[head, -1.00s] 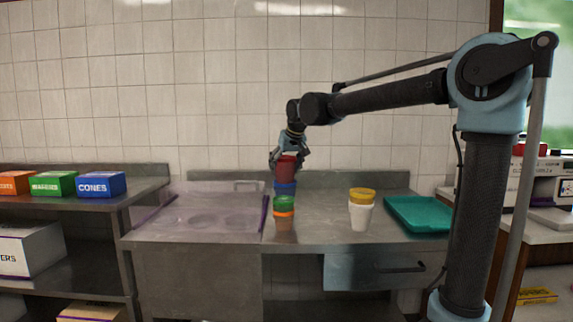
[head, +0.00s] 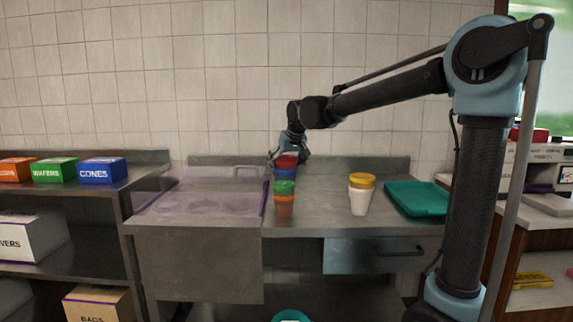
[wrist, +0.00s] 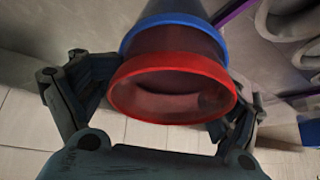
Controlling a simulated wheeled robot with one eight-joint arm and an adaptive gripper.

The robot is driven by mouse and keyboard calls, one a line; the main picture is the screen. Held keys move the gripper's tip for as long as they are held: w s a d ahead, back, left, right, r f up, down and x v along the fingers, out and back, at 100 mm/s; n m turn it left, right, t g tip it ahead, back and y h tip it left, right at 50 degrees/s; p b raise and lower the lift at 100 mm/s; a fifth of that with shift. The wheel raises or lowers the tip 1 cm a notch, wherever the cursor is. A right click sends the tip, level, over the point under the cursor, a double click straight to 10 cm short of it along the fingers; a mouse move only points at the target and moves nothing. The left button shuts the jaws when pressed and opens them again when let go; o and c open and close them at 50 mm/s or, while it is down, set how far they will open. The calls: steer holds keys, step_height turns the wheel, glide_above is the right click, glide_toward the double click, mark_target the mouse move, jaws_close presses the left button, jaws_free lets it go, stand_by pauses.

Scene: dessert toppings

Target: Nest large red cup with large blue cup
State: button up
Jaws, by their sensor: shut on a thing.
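The large red cup (head: 287,161) is between the fingers of my gripper (head: 287,159) at the back of the counter. My gripper is shut on it. The large blue cup (head: 285,175) stands directly below, and the red cup sits down inside it with its red rim above the blue rim. In the wrist view the red cup (wrist: 172,88) shows its open mouth, with the blue cup's rim (wrist: 172,24) around its body. The blue cup's lower part is hidden in the head view by the green and orange cups in front.
A green cup (head: 284,187) in an orange cup (head: 284,200) stands just in front. A yellow-topped white cup stack (head: 361,195) and a teal tray (head: 417,199) are to the right. A clear purple-edged cover (head: 200,195) lies left. Counter between the stacks is free.

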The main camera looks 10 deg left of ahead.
steer(key=shift+f, duration=0.15)
steer(key=o, duration=1.3)
steer(key=shift+o, duration=0.2)
step_height(320, 180, up, 9)
stand_by(1.3)
